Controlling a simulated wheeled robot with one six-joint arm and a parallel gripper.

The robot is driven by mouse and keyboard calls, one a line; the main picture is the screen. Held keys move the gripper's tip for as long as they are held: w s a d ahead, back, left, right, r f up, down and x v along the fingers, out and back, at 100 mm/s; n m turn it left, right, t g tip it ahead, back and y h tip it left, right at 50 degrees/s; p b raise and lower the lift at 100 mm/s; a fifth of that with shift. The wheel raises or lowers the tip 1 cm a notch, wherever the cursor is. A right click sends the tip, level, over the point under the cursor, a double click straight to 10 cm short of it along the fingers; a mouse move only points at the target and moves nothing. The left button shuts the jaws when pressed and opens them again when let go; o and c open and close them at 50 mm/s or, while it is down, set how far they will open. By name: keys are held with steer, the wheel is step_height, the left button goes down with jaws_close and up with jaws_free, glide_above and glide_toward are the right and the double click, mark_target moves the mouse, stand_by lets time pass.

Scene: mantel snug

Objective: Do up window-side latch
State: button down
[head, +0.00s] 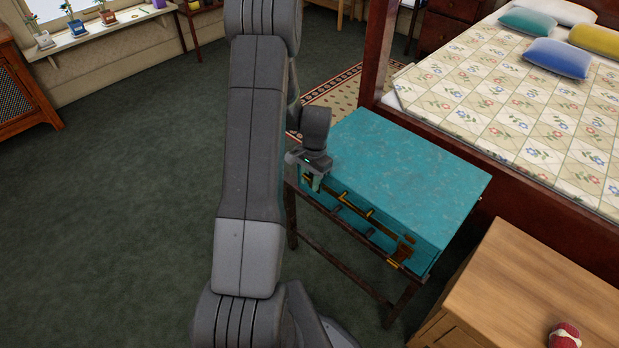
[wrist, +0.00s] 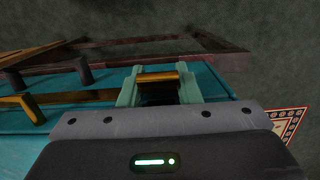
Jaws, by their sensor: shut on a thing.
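A teal suitcase (head: 410,180) lies flat on a dark wooden stand, its front side carrying brass fittings. The latch at its left end, nearer the window, is mostly hidden behind my gripper (head: 315,182) in the head view. In the wrist view, the pale green fingers of my gripper (wrist: 158,88) are shut on a brass bar of the window-side latch (wrist: 158,77), which spans between them. The other latch (head: 403,252) is at the right end of the same side. I cannot tell whether the held latch is fastened.
A brass handle (head: 356,206) sits between the latches and also shows in the wrist view (wrist: 34,108). The stand's dark rails (wrist: 150,54) run just beyond my fingers. A wooden cabinet (head: 540,275) with a red patterned object (head: 565,337) is close right; the bed (head: 520,110) is behind. Green carpet (head: 110,200) is clear left.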

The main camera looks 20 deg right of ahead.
steer(key=c, duration=1)
jaws_free()
steer(key=shift+o, duration=0.2)
steer(key=shift+r, duration=0.1)
step_height(320, 180, up, 14)
steer(key=d+p, duration=0.1)
steer(key=shift+w+d+f+p, duration=0.2)
steer(key=shift+w+p, duration=0.1)
steer(key=shift+o, duration=0.4)
